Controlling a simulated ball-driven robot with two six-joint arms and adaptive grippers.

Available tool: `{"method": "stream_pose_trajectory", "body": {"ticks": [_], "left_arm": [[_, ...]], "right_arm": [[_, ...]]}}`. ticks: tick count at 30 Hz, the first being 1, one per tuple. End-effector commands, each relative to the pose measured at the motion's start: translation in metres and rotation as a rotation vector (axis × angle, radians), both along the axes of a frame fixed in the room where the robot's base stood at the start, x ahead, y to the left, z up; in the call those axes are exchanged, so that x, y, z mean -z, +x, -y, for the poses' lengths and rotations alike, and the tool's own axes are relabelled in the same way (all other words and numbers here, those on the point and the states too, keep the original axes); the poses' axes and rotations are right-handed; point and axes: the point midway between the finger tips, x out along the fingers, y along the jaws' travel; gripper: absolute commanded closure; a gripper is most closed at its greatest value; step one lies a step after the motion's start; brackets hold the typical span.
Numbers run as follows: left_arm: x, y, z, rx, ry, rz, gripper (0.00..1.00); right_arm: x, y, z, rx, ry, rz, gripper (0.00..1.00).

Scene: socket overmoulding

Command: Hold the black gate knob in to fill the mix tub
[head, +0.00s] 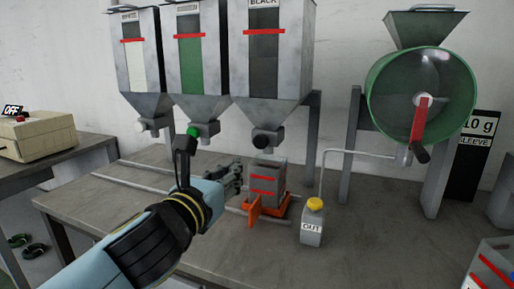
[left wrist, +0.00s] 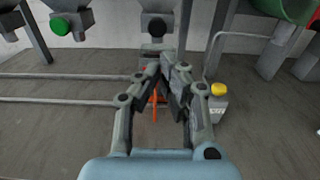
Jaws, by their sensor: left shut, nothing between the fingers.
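The black gate knob (head: 262,138) sits on the spout below the hopper labelled BLACK (head: 290,60). It also shows in the left wrist view (left wrist: 157,27), beyond my fingertips. The grey mix tub (head: 265,183), with red level lines, stands on an orange carriage (head: 270,208) under that spout. My left gripper (head: 238,178) is shut and empty, lower than the knob and left of the tub, apart from the knob. In the left wrist view my left gripper (left wrist: 166,72) hides most of the tub. The tub's inside is hidden. My right gripper is not in view.
Hoppers with a white knob (head: 140,126) and a green knob (head: 208,130) hang to the left. Rails (head: 130,185) run along the table.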

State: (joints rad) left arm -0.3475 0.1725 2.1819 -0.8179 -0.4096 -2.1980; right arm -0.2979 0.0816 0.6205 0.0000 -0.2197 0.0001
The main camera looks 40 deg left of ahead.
Motion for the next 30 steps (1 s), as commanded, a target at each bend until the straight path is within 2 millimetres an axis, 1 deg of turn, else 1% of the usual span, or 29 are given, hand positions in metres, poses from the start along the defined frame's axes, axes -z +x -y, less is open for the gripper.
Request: {"method": "stream_pose_trajectory", "body": {"ticks": [1, 4, 8, 10, 14, 15, 18, 24, 27, 30], "left_arm": [[0.0, 0.0, 0.0, 0.0, 0.0, 0.0, 1.0], [0.0, 0.001, 0.0, 0.0, 0.0, 0.001, 1.0], [-0.001, 0.006, -0.001, 0.0, 0.001, 0.002, 1.0], [-0.001, 0.014, -0.003, 0.001, 0.001, 0.003, 1.0], [-0.002, 0.036, -0.009, 0.001, 0.001, 0.004, 1.0], [-0.002, 0.045, -0.011, 0.0, 0.003, 0.003, 1.0], [-0.002, 0.066, -0.016, 0.0, 0.001, 0.003, 1.0], [-0.001, 0.105, -0.025, 0.0, 0.001, 0.003, 1.0], [-0.001, 0.12, -0.029, 0.0, 0.001, 0.002, 1.0], [-0.001, 0.13, -0.031, 0.001, 0.0, 0.001, 1.0]], "right_arm": [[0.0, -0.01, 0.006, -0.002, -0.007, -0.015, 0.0], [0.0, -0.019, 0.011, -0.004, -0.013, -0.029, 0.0], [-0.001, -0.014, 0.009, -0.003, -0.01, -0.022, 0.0], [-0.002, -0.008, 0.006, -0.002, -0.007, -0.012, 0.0], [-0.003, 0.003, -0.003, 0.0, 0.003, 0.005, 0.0], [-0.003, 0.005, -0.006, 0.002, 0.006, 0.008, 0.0], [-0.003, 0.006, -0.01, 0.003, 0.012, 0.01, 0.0], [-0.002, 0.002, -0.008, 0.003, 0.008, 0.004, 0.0], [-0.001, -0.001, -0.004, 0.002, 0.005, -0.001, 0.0], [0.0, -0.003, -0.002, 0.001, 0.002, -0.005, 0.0]]}}
